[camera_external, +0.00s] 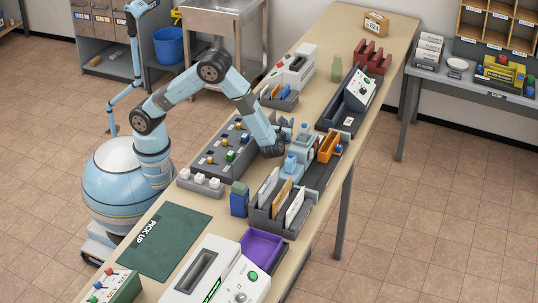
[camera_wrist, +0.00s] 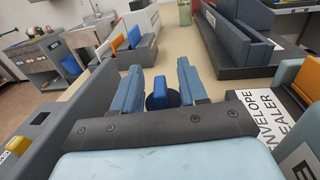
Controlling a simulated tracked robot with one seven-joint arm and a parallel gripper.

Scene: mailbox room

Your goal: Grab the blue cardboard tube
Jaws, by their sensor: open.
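A blue tube-like piece (camera_wrist: 159,88) with a rounded top, seemingly the blue cardboard tube, stands upright in the wrist view. It shows between the two blue fingers of my gripper (camera_wrist: 158,70), with its lower part hidden by the grey bar of the gripper. The fingers are apart, with a gap on each side of the piece. In the external view my gripper (camera_external: 292,138) is low over the middle of the table, by the grey trays.
A grey board with coloured knobs (camera_external: 217,152) lies left of my gripper. An orange holder (camera_external: 328,147) stands close on the right. A letter rack (camera_external: 263,222) and a dark blue box (camera_external: 239,199) stand in front.

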